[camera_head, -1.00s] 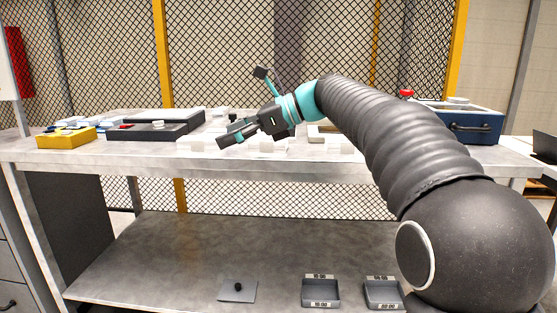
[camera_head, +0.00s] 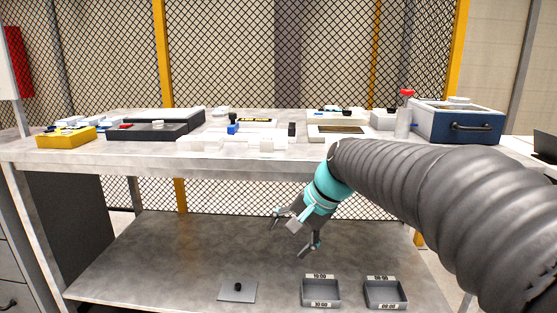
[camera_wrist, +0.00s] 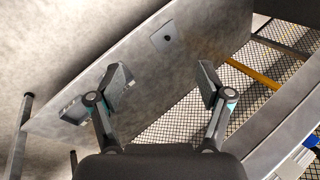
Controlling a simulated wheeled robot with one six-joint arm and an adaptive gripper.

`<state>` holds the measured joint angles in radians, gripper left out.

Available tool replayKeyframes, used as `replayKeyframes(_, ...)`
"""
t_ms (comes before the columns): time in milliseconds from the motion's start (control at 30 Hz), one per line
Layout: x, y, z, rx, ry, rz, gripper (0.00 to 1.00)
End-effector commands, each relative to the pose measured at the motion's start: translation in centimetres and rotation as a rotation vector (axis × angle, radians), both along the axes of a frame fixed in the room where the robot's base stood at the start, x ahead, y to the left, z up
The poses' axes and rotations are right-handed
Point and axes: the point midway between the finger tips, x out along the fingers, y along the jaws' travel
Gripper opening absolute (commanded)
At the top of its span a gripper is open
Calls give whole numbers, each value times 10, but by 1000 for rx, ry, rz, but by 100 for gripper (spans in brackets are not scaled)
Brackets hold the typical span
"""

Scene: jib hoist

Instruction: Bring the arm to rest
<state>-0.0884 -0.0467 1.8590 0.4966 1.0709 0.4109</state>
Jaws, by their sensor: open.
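My gripper (camera_head: 293,234) hangs in front of the workbench, below the level of its top (camera_head: 120,152) and above the lower shelf (camera_head: 170,250). Its two fingers are spread wide with nothing between them. In the wrist view my gripper (camera_wrist: 165,85) is also open and empty. The wrist view looks down past the fingers at the lower shelf (camera_wrist: 130,60). My arm comes in from the right and bends down toward the shelf.
On the shelf lie a grey plate with a black knob (camera_head: 238,291) and two labelled trays (camera_head: 321,291) (camera_head: 385,293). The bench top holds a yellow box (camera_head: 66,138), a dark panel (camera_head: 150,131) and a blue drawer box (camera_head: 470,126). Mesh fencing stands behind.

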Motion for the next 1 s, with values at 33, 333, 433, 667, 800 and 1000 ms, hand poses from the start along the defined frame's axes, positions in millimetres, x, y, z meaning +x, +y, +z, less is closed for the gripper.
replayKeyframes(33,-21,-15,-9,-75,-43,59,78)
replayKeyframes(333,-126,-90,-58,-448,-202,361,78)
replayKeyframes(433,-157,-108,-70,-529,-227,407,78)
replayKeyframes(667,-210,-129,-83,-612,-273,397,78)
replayKeyframes(800,-218,-132,-72,-622,-320,371,78)
replayKeyframes(1000,-219,-132,-70,-623,-325,368,78)
